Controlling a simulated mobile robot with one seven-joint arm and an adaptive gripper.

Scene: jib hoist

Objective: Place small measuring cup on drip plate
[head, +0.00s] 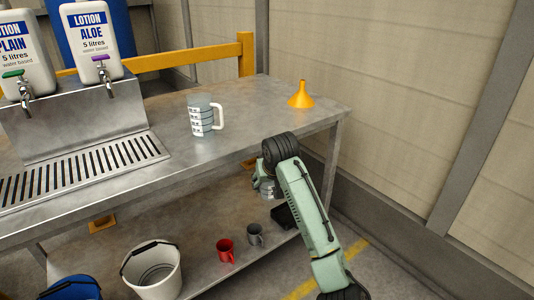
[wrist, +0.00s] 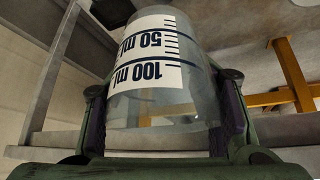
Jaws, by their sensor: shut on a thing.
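The small measuring cup (wrist: 195,97) is clear, with a white label marked 50 ml and 100 ml. In the wrist view my gripper (wrist: 165,118) is shut on it, with one finger on each side. In the head view my gripper (head: 262,186) is at the table's front edge, below the top's level and above the lower shelf; my arm partly hides it and the cup. The drip plate (head: 82,173) is a slotted metal grate on the table at the left, below the dispenser taps. Its slots look clear.
A larger measuring jug (head: 201,118) with a handle stands on the table (head: 250,110) between the plate and an orange funnel (head: 301,96). Two lotion dispensers (head: 92,42) stand behind the plate. The lower shelf holds a white bucket (head: 150,273), a red mug (head: 225,250) and a grey mug (head: 255,235).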

